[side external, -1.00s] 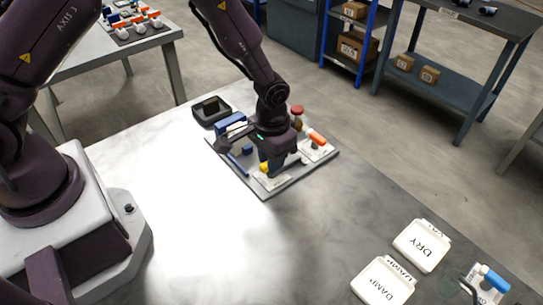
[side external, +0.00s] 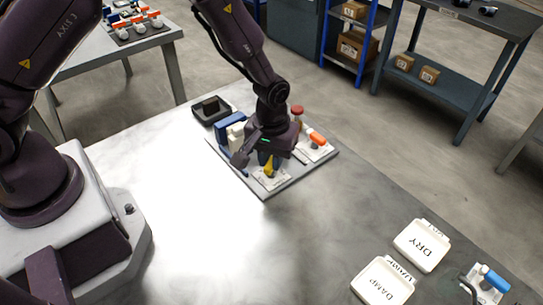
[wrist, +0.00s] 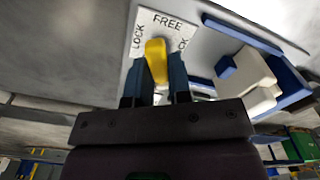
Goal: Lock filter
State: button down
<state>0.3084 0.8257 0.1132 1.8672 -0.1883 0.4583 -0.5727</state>
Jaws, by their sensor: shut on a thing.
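A yellow lever (wrist: 156,62) stands on a white plate (wrist: 183,22) marked FREE in the middle and LOCK at the left; the right-hand label is partly hidden. My gripper (wrist: 160,75) has its two blue fingers on either side of the lever and is shut on it. In the wrist view the lever points close to the FREE mark. In the side view my gripper (side external: 268,165) is low over the front of the press board (side external: 285,188), with the yellow lever (side external: 269,172) just showing under it.
A blue and white press part (side external: 232,128) stands left of my gripper; it also shows in the wrist view (wrist: 262,80). A red knob (side external: 297,110) and an orange part (side external: 316,138) are behind and right. A black tray (side external: 211,109) sits at the back. White DRY (side external: 422,246) and DAMP (side external: 382,284) trays lie front right.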

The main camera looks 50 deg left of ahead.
jog(key=n, duration=0.6)
jog(key=shift+n, duration=0.3)
jog(key=n, duration=0.5)
jog(key=shift+r+n, duration=0.1)
jog(key=shift+n, duration=0.3)
jog(key=c, duration=1)
grip_release()
jog(key=shift+c, duration=0.2)
notch_tip(320, 180, up, 13)
